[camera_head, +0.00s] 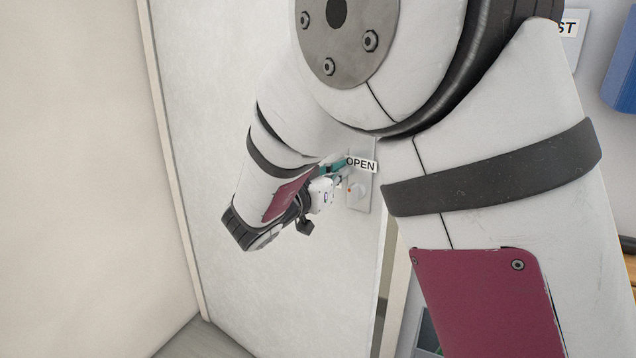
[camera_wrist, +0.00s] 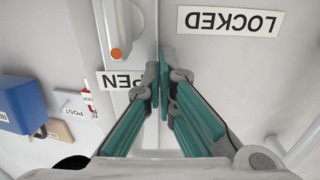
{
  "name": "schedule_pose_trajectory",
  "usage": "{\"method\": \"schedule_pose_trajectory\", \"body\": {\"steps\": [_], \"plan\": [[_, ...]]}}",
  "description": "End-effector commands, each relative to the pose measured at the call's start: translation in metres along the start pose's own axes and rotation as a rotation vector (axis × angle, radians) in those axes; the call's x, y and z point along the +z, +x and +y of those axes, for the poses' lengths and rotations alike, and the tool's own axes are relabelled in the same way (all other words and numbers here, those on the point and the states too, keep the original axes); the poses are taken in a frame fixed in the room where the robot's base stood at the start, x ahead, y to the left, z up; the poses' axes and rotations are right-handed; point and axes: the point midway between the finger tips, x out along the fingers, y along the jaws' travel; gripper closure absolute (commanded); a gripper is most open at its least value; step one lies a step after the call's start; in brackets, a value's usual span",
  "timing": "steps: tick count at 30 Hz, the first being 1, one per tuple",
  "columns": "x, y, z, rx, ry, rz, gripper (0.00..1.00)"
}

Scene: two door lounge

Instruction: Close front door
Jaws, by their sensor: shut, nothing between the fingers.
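The white front door (camera_head: 290,270) fills the middle of the head view, with its vertical edge at right, below my arm. A light plate (camera_head: 361,195) with a round knob and an orange dot sits near that edge, under an "OPEN" label (camera_head: 361,165). My gripper (camera_head: 342,172) is at the plate, partly hidden by my arm. In the wrist view my gripper's teal fingers (camera_wrist: 163,80) are shut, tips together, beside a vertical edge line. The knob (camera_wrist: 119,40) is left of them, and a finger partly covers the "OPEN" label (camera_wrist: 115,80). I cannot tell whether they touch the door.
A "LOCKED" label (camera_wrist: 231,21) shows upside down at right in the wrist view. A blue box (camera_wrist: 22,106) and a "POST" label (camera_wrist: 76,110) are at left. A beige wall (camera_head: 80,180) borders the door at left in the head view.

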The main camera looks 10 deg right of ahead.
Motion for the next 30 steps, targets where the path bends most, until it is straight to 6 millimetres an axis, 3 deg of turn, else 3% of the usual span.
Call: {"method": "schedule_pose_trajectory", "body": {"steps": [14,17,30], "plan": [[0.0,0.007,0.0,-0.001,0.0,0.0,1.0],[0.0,0.016,-0.001,-0.01,0.002,0.001,1.0],[0.002,0.138,-0.009,-0.168,0.008,0.003,1.0]]}}
